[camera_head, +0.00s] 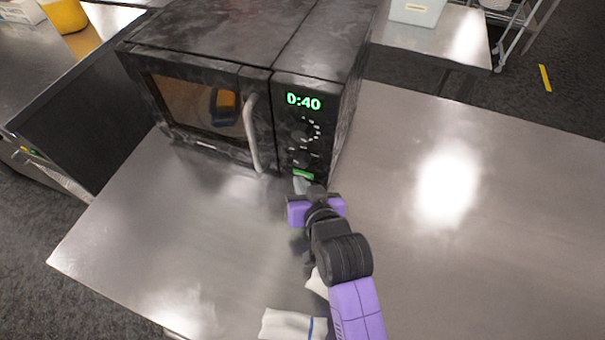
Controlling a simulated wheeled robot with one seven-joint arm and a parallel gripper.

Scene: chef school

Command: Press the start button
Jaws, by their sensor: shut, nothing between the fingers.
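A black microwave (215,45) stands on a steel table, its door shut. Its display (303,102) reads 0:40 in green. The tip hides part of the panel's bottom edge. Through the door window a blue and orange item (226,104) shows inside.
The steel table (480,240) is clear to the right of the microwave. A white cloth (290,325) with a blue stripe lies at the front edge. The silver door handle (252,132) stands out just left of the panel.

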